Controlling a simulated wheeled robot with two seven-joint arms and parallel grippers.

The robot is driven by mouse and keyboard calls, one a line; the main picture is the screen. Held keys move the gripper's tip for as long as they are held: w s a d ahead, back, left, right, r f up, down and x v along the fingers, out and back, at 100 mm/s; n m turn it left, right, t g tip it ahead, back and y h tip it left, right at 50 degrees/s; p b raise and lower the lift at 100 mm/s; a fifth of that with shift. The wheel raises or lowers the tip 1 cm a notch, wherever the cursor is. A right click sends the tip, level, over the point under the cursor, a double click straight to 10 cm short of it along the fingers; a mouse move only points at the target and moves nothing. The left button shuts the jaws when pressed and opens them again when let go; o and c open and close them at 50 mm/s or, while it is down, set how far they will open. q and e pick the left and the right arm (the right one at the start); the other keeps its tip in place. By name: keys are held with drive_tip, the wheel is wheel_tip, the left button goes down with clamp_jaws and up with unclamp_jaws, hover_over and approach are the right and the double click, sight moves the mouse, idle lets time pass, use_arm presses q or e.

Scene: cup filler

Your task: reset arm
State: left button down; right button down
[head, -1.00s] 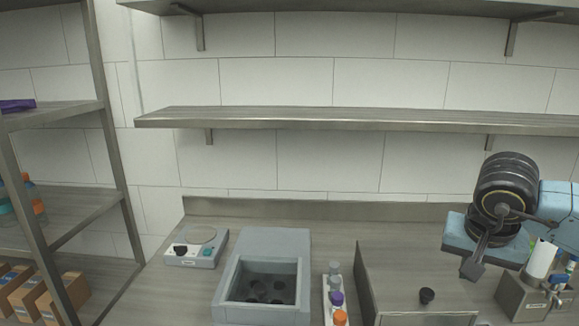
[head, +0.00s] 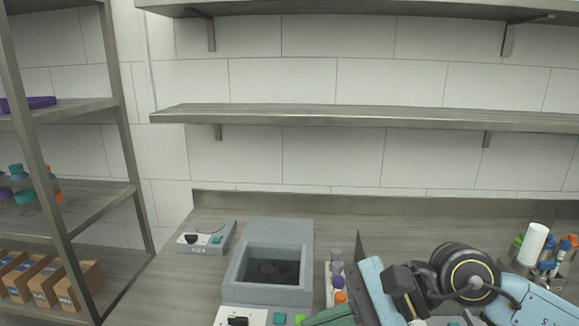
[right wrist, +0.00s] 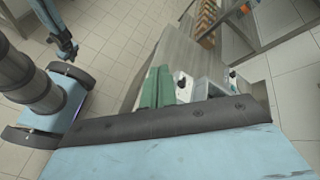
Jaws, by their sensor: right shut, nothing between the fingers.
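My right arm reaches in from the right in the head view, low over the counter. Its gripper (head: 328,317) shows there only as a green part at the bottom edge. In the right wrist view the green fingers of the right gripper (right wrist: 156,88) are together with nothing between them. A blue arm with a dark end, which looks like my left gripper (right wrist: 68,46), hangs at the top left of the right wrist view. It is too small to tell its jaws. The left arm is not in the head view.
A grey box with a dark well (head: 268,266) stands on the counter (head: 340,235). A shelf rack (head: 85,195) is at left. A wall shelf (head: 350,117) spans above.

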drive_tip(key=s+a+r+m+t+y, duration=0.1)
drive_tip(key=s+a+r+m+y, duration=0.1)
drive_tip(key=a+r+m+y, duration=0.35)
drive_tip(key=w+d+r+m+t+y, duration=0.1)
drive_tip(key=w+d+r+m+t, duration=0.15)
drive_tip(key=m+t, duration=0.5)
drive_tip(key=w+d+r+m+t+y, duration=0.1)
drive_tip(key=w+d+r+m+t, duration=0.25)
drive_tip(key=m, duration=0.65)
drive_tip(key=w+d+f+m+t+h, duration=0.2)
drive_tip(key=d+f+m+t+h, duration=0.65)
drive_tip(key=m+h, duration=0.95)
drive_tip(key=s+d+f+m+g+h, duration=0.25)
drive_tip(key=d+f+m+g, duration=0.4)
drive_tip(key=f+m, duration=0.5)
drive_tip(key=s+d+f+m+g, duration=0.2)
drive_tip(key=s+f+m+g, duration=0.75)
drive_tip(key=s+f, duration=0.85)
drive_tip(key=s+f+n+g, duration=0.2)
drive_tip(key=s+f+g, duration=0.1)
drive_tip(key=f, duration=1.9)
drive_tip(key=s+d+f+g, duration=0.1)
drive_tip(key=s+d+f, duration=0.2)
drive_tip(key=s+f, duration=1.3)
drive_tip(key=shift+s+y, duration=0.3)
drive_tip(key=shift+s, duration=0.15)
